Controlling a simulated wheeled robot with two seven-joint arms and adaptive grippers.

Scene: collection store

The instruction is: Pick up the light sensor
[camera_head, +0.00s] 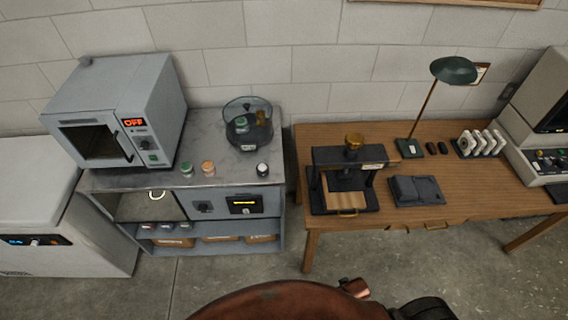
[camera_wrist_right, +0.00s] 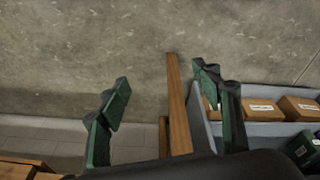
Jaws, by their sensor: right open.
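A small dark round piece with a pale top (camera_head: 262,169) stands at the front right of the grey counter. It may be the light sensor, but it is too small to be certain. My right gripper (camera_wrist_right: 161,76) shows in the right wrist view, its two green-faced fingers spread wide. Nothing is held between them. Behind the gap lie the concrete floor and a narrow wooden table part (camera_wrist_right: 178,100). My left gripper is in neither view.
The grey counter (camera_head: 225,178) also bears a steel oven (camera_head: 118,110), two small jars (camera_head: 187,170) and a clear-domed device (camera_head: 247,125). The wooden table (camera_head: 455,185) holds a press (camera_head: 345,175), a lamp (camera_head: 453,70) and a black box (camera_head: 415,190). Floor in front is clear.

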